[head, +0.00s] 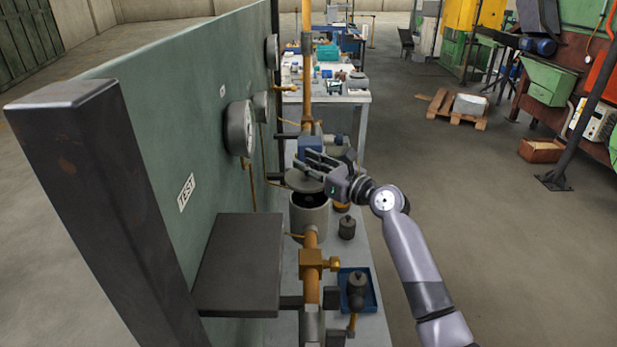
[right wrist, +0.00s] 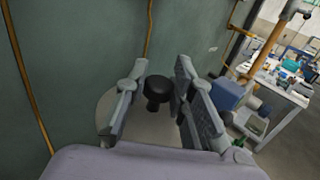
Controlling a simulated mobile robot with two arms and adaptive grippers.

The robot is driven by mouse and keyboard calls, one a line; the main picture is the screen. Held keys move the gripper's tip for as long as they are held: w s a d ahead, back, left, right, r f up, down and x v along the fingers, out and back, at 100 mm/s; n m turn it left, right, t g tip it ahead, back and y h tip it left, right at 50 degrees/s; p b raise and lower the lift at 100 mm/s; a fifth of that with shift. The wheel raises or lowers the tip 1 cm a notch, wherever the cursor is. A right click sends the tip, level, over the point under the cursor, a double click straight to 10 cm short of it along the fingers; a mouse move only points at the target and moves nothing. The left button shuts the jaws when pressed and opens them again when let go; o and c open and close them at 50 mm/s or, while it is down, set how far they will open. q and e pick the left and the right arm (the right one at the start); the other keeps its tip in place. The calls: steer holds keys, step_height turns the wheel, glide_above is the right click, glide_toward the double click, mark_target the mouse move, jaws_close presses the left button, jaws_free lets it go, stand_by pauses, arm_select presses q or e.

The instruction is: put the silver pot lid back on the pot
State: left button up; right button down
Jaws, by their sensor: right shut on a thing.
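The silver pot (head: 309,221) stands on the narrow bench, its dark opening partly showing. The grey round lid (head: 303,182) is over the far part of the opening. I cannot tell whether it touches the rim. My right gripper (head: 318,169) is at the lid from the right, shut on its knob. In the right wrist view, the black knob (right wrist: 157,88) is between the fingers of the gripper (right wrist: 155,97), with the lid (right wrist: 150,127) below, partly hidden by them. My left gripper is not in view.
A green panel (head: 187,130) with gauges (head: 240,128) stands left of the pot. An orange pipe (head: 311,264) and a blue tray (head: 358,290) are nearer me. A small dark weight (head: 347,227) is right of the pot. Open floor lies right of the bench.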

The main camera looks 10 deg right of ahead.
mark_target(309, 178)
step_height(309, 178, down, 4)
steer(key=shift+s+d+r, duration=0.15)
steer(key=shift+r, duration=0.05)
steer(key=shift+f, duration=0.6)
steer(key=c, duration=1.4)
jaws_free()
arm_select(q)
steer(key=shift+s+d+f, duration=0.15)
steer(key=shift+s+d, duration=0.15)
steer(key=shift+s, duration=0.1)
arm_select(e)
steer(key=shift+o, duration=0.2)
